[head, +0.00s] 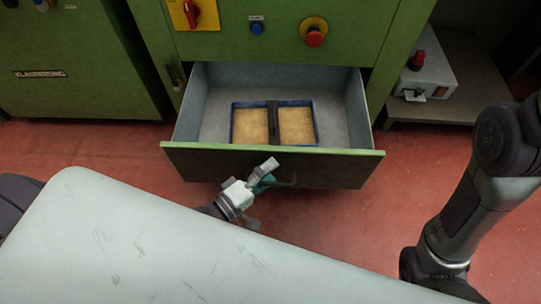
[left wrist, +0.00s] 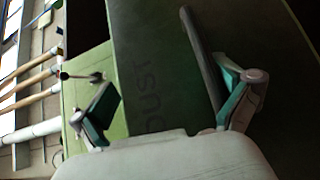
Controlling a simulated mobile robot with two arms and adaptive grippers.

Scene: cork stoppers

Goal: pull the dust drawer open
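The dust drawer (head: 300,168) stands pulled out of the green machine in the head view. Its dark front carries the word DUST in the left wrist view (left wrist: 150,75). Inside lies a blue-rimmed tray (head: 234,125) with two compartments of tan dust. A dark bar handle (head: 288,183) is on the drawer front. My left gripper (head: 266,172) is at the front beside the handle. In the left wrist view its fingers (left wrist: 165,105) are wide apart, and the handle bar (left wrist: 200,60) runs close to the right finger; I cannot tell if they touch. My right gripper is out of view.
A pale scratched surface (head: 130,240) fills the lower left foreground. The machine front has a red emergency button (head: 314,38) and a blue button (head: 257,30). A white box (head: 428,75) sits on a shelf at right. Red floor is clear around the drawer.

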